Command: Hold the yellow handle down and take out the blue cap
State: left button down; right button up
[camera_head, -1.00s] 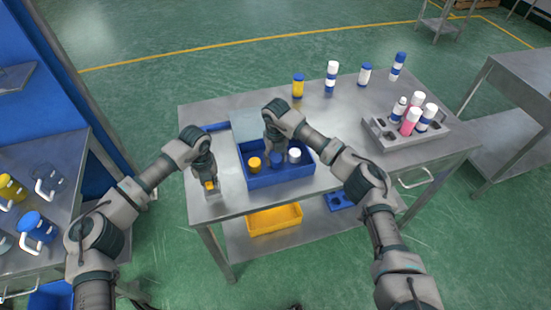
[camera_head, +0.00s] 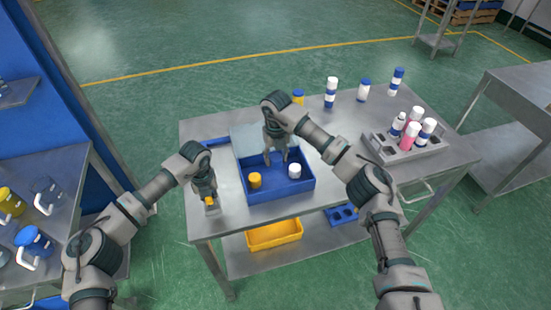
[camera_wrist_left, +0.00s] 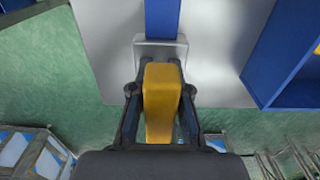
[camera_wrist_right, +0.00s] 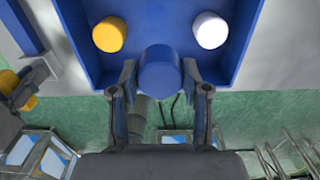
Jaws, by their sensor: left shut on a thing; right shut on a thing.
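The yellow handle (camera_wrist_left: 162,100) is between the fingers of my left gripper (camera_wrist_left: 160,92) in the left wrist view. In the head view, my left gripper (camera_head: 207,197) is at the table's front left, shut on this handle (camera_head: 209,201). The blue cap (camera_wrist_right: 160,72) is between the fingers of my right gripper (camera_wrist_right: 160,78) in the right wrist view, over the blue box (camera_wrist_right: 160,22). In the head view, my right gripper (camera_head: 275,158) is over the box; the cap is hard to tell from the blue behind it.
A yellow cap (camera_head: 255,180) and a white cap (camera_head: 294,171) are in the box. A grey rack (camera_head: 384,148) with several cans stands to its right. Several more cans stand along the table's back edge. A yellow bin (camera_head: 274,236) is on the shelf below.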

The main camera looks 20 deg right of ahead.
pick_arm(q)
jog(key=c, duration=1.1)
grip_release()
jog(key=shift+o, duration=0.2)
notch_tip(320, 180, up, 12)
jog(key=shift+w+d+f, duration=0.1)
pick_arm(e)
jog(key=shift+f, duration=0.1)
